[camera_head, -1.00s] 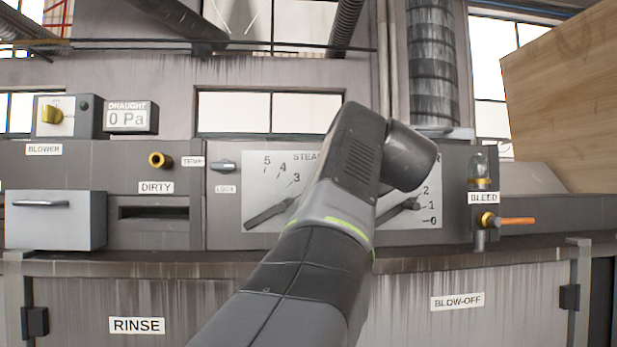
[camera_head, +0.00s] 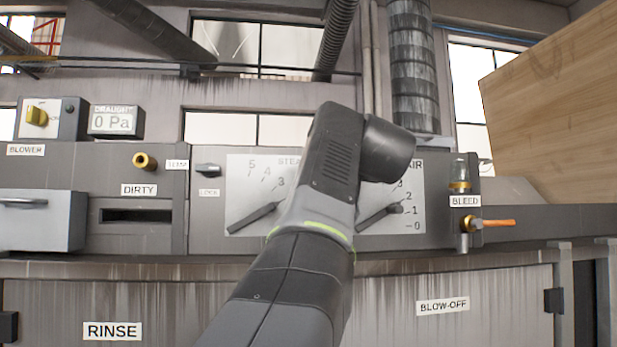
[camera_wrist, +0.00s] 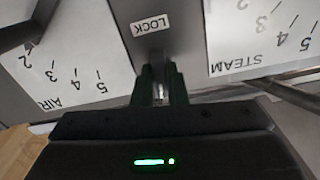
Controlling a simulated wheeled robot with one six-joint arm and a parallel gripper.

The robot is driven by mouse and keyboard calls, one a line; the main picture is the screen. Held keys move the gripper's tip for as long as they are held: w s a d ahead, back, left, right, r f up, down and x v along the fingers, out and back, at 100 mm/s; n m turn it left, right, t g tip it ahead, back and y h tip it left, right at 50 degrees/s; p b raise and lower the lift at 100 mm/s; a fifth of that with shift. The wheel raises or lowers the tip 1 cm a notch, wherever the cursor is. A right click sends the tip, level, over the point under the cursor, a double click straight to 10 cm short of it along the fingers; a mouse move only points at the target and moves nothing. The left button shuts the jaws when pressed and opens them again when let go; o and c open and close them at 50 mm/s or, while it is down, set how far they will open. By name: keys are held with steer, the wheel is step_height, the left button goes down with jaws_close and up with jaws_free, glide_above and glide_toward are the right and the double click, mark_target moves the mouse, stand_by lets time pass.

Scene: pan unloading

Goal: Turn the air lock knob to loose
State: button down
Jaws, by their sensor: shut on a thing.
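In the wrist view my gripper (camera_wrist: 160,78) is shut on the air lock knob (camera_wrist: 158,92). Only a small bright sliver of the knob shows between the dark fingers, so I cannot tell which way it is turned. The LOCK label (camera_wrist: 151,25) appears upside down beyond the fingertips, between the AIR dial plate (camera_wrist: 70,75) and the STEAM dial plate (camera_wrist: 240,50). In the head view my arm hides the gripper and this knob.
The air lever (camera_head: 380,213) and steam lever (camera_head: 252,218) flank my arm. Another lock knob (camera_head: 208,168) sits left of the steam dial. The bleed valve (camera_head: 480,223) with its orange handle is at the right. A wooden board (camera_head: 560,110) stands at the upper right.

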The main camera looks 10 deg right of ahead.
steer(key=shift+f+n, duration=0.1)
steer(key=shift+n, duration=0.7)
steer(key=c, duration=1.4)
jaws_free()
steer(key=shift+c, duration=0.2)
steer(key=shift+s+b, duration=0.1)
steer(key=shift+b, duration=0.2)
steer(key=s+b, duration=0.3)
steer(key=s, duration=1)
steer(key=shift+s+d, duration=0.25)
steer(key=shift+s, duration=0.1)
steer(key=shift+w, duration=0.1)
steer(key=w+p, duration=0.3)
steer(key=w, duration=1)
steer(key=shift+w+a, duration=0.25)
steer(key=shift+w, duration=0.1)
